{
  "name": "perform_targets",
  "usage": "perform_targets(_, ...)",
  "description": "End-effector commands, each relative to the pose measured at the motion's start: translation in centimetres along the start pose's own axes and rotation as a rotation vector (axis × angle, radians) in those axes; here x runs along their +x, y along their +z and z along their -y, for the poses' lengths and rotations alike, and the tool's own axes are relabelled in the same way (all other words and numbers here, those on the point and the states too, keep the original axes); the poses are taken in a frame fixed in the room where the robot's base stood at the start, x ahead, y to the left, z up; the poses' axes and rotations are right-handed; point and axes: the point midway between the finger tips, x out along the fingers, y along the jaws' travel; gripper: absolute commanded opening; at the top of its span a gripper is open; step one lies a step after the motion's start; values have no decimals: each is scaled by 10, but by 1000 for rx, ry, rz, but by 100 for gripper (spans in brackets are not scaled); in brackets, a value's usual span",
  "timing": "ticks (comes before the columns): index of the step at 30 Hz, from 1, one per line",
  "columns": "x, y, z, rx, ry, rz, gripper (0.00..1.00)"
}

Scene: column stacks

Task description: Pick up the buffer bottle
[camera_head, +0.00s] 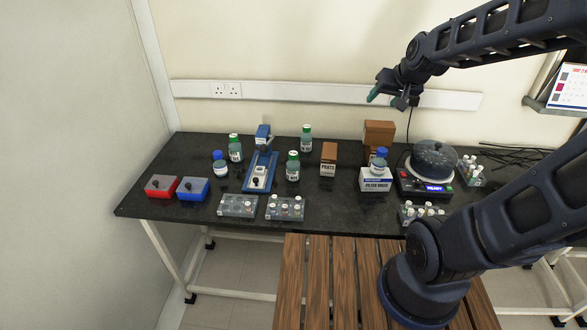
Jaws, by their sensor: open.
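Several bottles stand on the dark bench; their labels are too small to read, so I cannot tell which is the buffer bottle. Green-capped bottles stand at the back left (235,152), back middle (306,141) and nearer the middle (292,170). One blue-capped bottle (220,168) stands at left, and another blue-capped bottle (379,164) sits on a white box (376,181). My gripper (390,97) is open and raised high above the back of the bench, near the wall, apart from every bottle. Nothing shows between its fingers.
A blue instrument (260,174) stands among the left bottles. Red (161,187) and blue (194,189) boxes lie at far left. Vial racks (238,206) line the front. Brown boxes (328,160) and a round dark device (433,163) stand to the right. A slatted wooden surface (330,280) lies in front.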

Motion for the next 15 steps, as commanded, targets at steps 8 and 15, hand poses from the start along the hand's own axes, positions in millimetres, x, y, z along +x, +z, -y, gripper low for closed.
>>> perform_targets(8,75,-33,52,31,-70,-128,57)
perform_targets(15,134,-46,92,64,-81,-246,57)
